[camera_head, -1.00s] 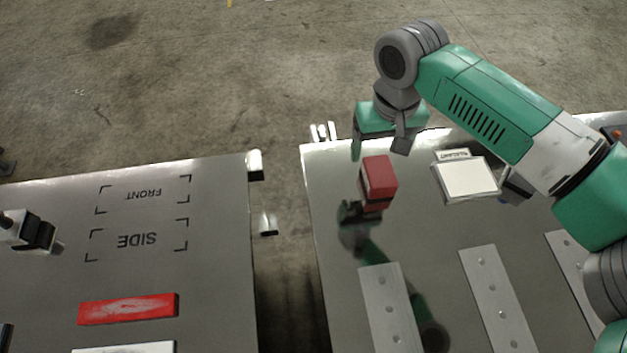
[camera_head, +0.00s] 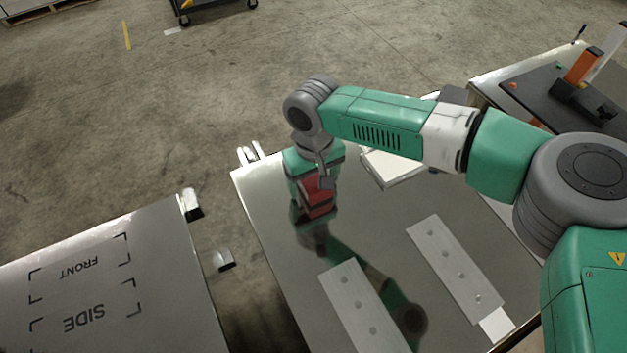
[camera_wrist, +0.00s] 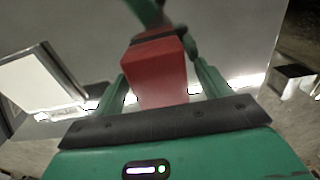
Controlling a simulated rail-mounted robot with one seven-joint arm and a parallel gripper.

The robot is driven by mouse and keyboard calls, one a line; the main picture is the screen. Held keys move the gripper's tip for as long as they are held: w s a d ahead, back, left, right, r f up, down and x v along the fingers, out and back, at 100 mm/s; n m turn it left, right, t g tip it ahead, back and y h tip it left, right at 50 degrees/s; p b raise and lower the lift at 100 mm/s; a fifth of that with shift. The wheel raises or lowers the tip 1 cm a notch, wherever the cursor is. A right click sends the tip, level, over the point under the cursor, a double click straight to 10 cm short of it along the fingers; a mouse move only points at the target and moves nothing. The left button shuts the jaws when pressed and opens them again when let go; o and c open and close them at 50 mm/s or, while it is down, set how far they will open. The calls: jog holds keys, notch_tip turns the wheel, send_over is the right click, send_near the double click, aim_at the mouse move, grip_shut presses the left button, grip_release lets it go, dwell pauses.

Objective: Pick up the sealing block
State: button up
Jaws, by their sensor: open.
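The sealing block appears to be the red block with a dark band (camera_head: 317,198), standing on the shiny metal trailer bed near its far left corner. My gripper (camera_head: 310,187) is low over it, pointing down, and partly hides it. In the wrist view the red block (camera_wrist: 160,75) sits between the two green fingers of my gripper (camera_wrist: 162,80). The fingers are open, one on each side, with a small gap visible at each side of the block.
A white box (camera_head: 392,168) lies right of the block, partly behind my arm. Drilled metal plates (camera_head: 455,268) lie nearer on the bed. A second trailer with printed outlines (camera_head: 90,280) stands left across a gap. A dark board with orange parts (camera_head: 560,95) is at upper right.

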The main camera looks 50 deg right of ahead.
aim_at(314, 178)
jog(key=c, duration=1.2)
jog(key=shift+r, duration=0.15)
jog(key=shift+r, duration=0.2)
jog(key=r, duration=0.3)
jog(key=shift+s+a, duration=0.15)
jog(key=shift+s, duration=0.05)
jog(key=s+a, duration=0.2)
jog(key=s, duration=0.2)
jog(key=s+a+r, duration=0.1)
jog(key=s+a, duration=0.2)
jog(key=s, duration=0.1)
jog(key=s+a, duration=0.3)
jog(key=s, duration=0.2)
jog(key=shift+s+r, duration=0.1)
jog(key=shift+r, duration=0.1)
